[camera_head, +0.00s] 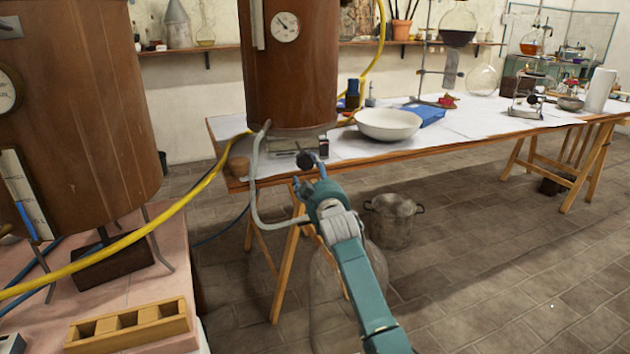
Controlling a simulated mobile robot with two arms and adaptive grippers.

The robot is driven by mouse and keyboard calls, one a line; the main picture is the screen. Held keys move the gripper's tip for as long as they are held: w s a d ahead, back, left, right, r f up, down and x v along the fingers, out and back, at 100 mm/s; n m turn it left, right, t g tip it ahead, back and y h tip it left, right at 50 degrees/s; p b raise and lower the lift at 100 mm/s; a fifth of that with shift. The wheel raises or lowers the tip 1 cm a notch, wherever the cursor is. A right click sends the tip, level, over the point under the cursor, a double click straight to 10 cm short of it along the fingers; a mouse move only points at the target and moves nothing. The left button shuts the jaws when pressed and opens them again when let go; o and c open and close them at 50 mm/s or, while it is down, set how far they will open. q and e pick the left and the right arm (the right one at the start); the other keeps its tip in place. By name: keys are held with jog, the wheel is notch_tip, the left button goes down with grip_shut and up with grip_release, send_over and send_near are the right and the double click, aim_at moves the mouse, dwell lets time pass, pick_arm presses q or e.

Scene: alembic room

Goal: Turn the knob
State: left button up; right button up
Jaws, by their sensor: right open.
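A small black round knob (306,160) shows at the near edge of the long table, just below the brown cylindrical vessel (290,85). My right gripper (311,180) is at the end of the teal arm that comes up from the bottom. It is open, with its fingers just below the knob. I cannot tell whether they touch it. The gripper partly hides what is behind it. My left gripper is not in view.
A bent grey pipe (256,185) hangs left of the gripper. A yellow hose (150,226) crosses at left. A white bowl (388,124) stands on the long table (470,127). A metal pot (393,220) and a clear glass vessel stand on the floor close to my arm. The floor at right is free.

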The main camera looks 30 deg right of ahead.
jog(key=shift+v, duration=1.55)
